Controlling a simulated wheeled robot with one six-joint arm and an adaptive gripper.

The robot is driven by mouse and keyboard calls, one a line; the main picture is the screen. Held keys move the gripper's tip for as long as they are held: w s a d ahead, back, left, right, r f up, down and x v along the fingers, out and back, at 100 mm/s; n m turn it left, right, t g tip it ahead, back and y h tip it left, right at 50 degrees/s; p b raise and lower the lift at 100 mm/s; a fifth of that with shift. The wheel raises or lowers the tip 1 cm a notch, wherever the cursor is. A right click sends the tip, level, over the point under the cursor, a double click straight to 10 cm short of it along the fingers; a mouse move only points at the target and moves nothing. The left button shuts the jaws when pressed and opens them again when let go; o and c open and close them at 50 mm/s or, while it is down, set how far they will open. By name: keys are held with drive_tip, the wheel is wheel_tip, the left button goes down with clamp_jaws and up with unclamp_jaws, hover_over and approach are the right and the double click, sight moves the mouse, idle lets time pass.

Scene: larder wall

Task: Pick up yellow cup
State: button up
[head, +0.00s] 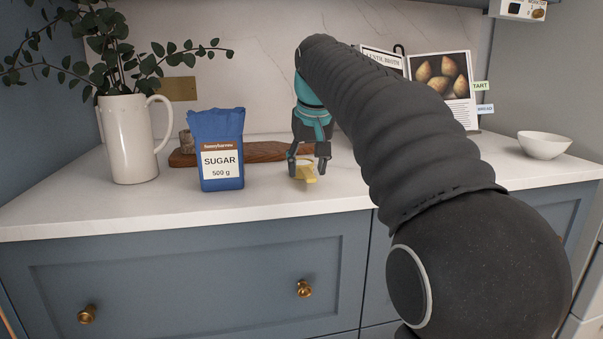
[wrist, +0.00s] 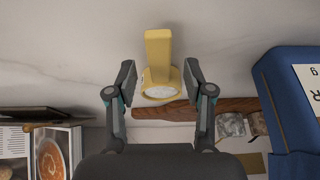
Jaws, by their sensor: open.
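The yellow cup (head: 309,179) is a small scoop-like cup with a flat handle, low over or on the white counter. In the wrist view the yellow cup (wrist: 158,48) shows its handle pointing up the picture and a pale, speckled round inside. My gripper (head: 307,168) points down at the cup, its fingers on either side of it. In the wrist view my gripper (wrist: 160,73) is open, with a gap between each finger and the cup. Part of the cup is hidden behind the fingers in the head view.
A blue sugar bag (head: 216,150) stands close left of my gripper. A wooden board (head: 262,152) lies behind. A white jug (head: 128,138) with leafy stems is at far left. A cookbook (head: 442,78) and white bowl (head: 544,146) are to the right. The front counter strip is clear.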

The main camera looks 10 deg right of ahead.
drive_tip(key=shift+w+f, duration=0.15)
drive_tip(key=shift+f, duration=0.25)
drive_tip(key=shift+f, duration=0.25)
idle(0.3)
clamp_jaws()
